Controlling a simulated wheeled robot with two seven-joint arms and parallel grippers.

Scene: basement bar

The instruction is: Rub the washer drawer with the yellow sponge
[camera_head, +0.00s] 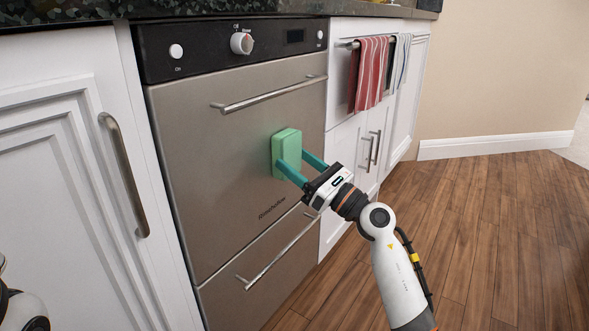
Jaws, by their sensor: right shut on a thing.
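The washer (195,125) is a stainless-steel unit with a black control panel on top. It has a large upper front with a bar handle (270,94) and a lower drawer (228,297) with its own bar handle (280,252); both look closed. The sponge looks light green here, not yellow (285,143). My right gripper (292,161) is shut on the sponge, with its teal fingers on either side. The sponge is held upright against or very near the upper front, above the printed brand name; I cannot tell if it touches. My left gripper is out of view.
A white cabinet (60,180) with a long metal handle stands left of the washer. White cabinets on the right have handles and a rail with striped towels (369,72). A dark countertop (200,8) runs above. The wooden floor (500,240) at right is clear.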

